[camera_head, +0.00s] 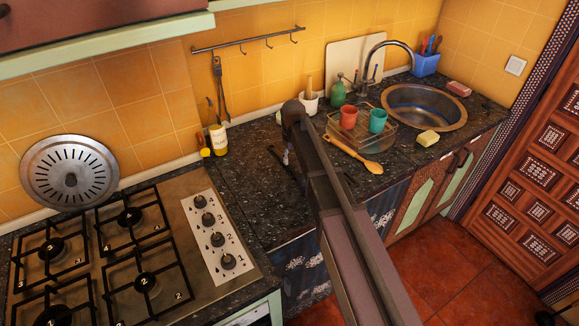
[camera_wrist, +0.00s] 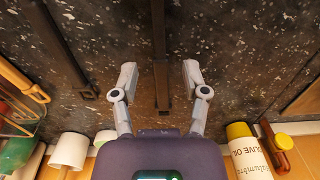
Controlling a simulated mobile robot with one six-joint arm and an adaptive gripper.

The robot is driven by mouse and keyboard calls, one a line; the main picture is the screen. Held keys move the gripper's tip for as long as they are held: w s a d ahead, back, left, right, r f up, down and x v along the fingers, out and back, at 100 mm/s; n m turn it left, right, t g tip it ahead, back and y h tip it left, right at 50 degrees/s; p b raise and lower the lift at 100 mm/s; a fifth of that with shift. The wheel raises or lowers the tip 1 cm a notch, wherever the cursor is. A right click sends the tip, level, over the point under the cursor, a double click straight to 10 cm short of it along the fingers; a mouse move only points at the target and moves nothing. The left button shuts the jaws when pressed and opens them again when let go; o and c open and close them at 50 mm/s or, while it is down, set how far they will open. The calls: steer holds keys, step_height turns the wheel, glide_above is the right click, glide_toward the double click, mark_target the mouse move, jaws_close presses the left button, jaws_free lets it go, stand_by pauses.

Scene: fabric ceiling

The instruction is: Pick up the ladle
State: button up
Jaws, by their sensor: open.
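My gripper (camera_wrist: 159,76) is open, with its two grey fingers apart over the dark speckled counter (camera_wrist: 225,50). A long, straight dark handle (camera_wrist: 160,60) lies between the fingers in the wrist view, with a gap on both sides. A second dark handle with a bent end (camera_wrist: 67,45) lies to its left. Both run out of the top of the wrist view, so neither head shows, and I cannot tell for sure which is the ladle. In the head view my arm covers much of this area, and my gripper (camera_head: 286,158) shows only in part.
An olive oil bottle (camera_head: 218,138) stands by the wall left of my gripper. A wooden spoon (camera_head: 355,154), a dish rack with a red cup (camera_head: 348,117) and a teal cup (camera_head: 377,121), and the sink (camera_head: 424,105) are to the right. The hob (camera_head: 130,250) is at left.

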mark_target(293, 169)
steer(key=shift+f, duration=0.1)
steer(key=shift+s+d+f+b, duration=0.1)
steer(key=shift+f+b, duration=2.45)
steer(key=shift+b, duration=0.1)
jaws_close()
